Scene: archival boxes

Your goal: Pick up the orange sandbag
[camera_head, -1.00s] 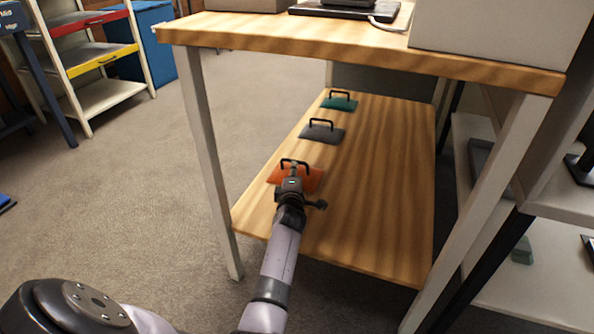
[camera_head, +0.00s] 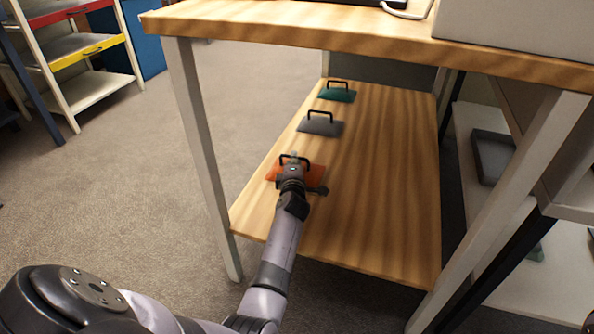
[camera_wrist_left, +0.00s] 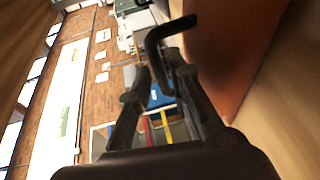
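The orange sandbag (camera_head: 316,174) lies on the lower wooden shelf, near its left front edge, with a black handle on top. My left gripper (camera_head: 293,162) is over the bag at its handle and hides part of both. In the left wrist view, the bag (camera_wrist_left: 228,45) fills the upper right as a dark orange surface. Its black handle (camera_wrist_left: 168,31) shows at the fingertips of my left gripper (camera_wrist_left: 156,68). The fingers are apart, with a gap between them; I cannot tell whether they touch the handle. My right gripper is not in view.
A grey sandbag (camera_head: 321,126) and a green sandbag (camera_head: 338,94) lie farther back on the same shelf (camera_head: 385,190). The wooden tabletop (camera_head: 330,38) is above, and a pale table leg (camera_head: 200,150) stands left of my arm. The right part of the shelf is clear.

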